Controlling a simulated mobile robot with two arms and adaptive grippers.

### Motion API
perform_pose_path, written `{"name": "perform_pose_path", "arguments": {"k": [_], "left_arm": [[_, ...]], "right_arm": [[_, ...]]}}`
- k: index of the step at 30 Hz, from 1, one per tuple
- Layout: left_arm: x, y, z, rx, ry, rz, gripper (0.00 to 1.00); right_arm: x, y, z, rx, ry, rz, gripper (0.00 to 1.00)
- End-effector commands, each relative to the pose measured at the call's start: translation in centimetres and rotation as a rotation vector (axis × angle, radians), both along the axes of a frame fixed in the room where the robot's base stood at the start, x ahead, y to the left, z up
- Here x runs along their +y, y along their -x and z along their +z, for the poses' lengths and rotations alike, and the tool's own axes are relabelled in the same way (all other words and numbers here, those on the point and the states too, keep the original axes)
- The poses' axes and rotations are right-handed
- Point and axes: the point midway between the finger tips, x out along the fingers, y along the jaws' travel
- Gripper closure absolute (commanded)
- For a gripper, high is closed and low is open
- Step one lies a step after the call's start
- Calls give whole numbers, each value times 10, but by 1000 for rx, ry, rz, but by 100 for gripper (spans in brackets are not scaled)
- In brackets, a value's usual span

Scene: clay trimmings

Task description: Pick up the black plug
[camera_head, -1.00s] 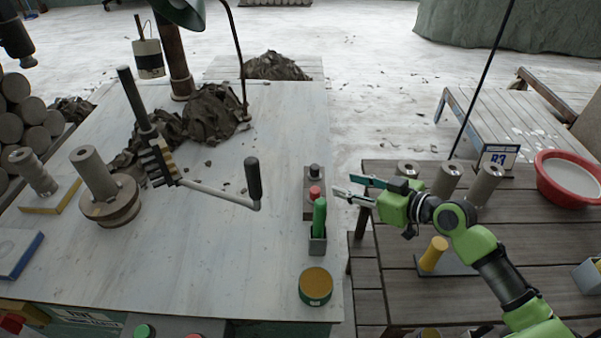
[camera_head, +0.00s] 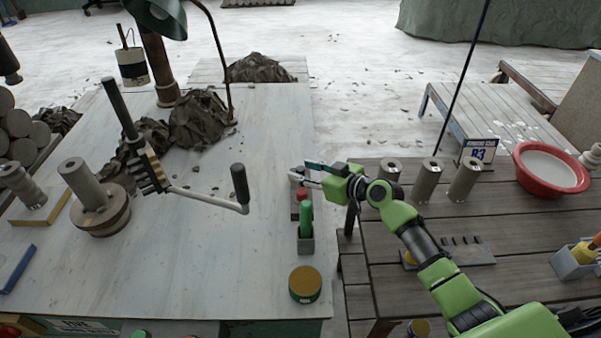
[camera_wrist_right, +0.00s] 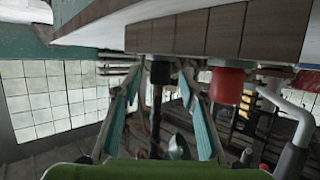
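The black plug (camera_wrist_right: 160,72) shows in the right wrist view between the two fingers of my right gripper (camera_wrist_right: 160,75), with a gap on each side. In the head view, my right gripper (camera_head: 304,171) is at the right edge of the pale table, over the far end of a small grey holder, and largely hides the black plug. It is open and holds nothing. A red plug (camera_head: 302,197) stands just nearer in the same row; it also shows in the right wrist view (camera_wrist_right: 226,85). My left gripper is not clearly in view.
A crank with a black handle (camera_head: 239,183) lies to the left. Grey cylinders (camera_head: 428,180) stand on the slatted table at right.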

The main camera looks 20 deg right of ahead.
Motion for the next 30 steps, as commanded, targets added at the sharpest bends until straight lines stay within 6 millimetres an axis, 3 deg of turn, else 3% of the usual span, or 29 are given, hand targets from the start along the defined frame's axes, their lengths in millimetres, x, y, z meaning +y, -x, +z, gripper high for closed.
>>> {"name": "perform_pose_path", "arguments": {"k": [6,13,14,18,30], "left_arm": [[3,2,2,3,-4,1,60],[4,8,1,11,-5,2,60],[4,8,1,12,-5,2,60],[4,9,1,13,-5,1,60],[3,9,1,13,-5,0,60]], "right_arm": [[8,-15,-6,0,-2,-1,62],[8,-15,-7,0,0,0,62],[8,-15,-7,0,0,0,64],[8,-15,-7,0,0,0,100],[8,-15,-5,-1,0,-1,100]]}}
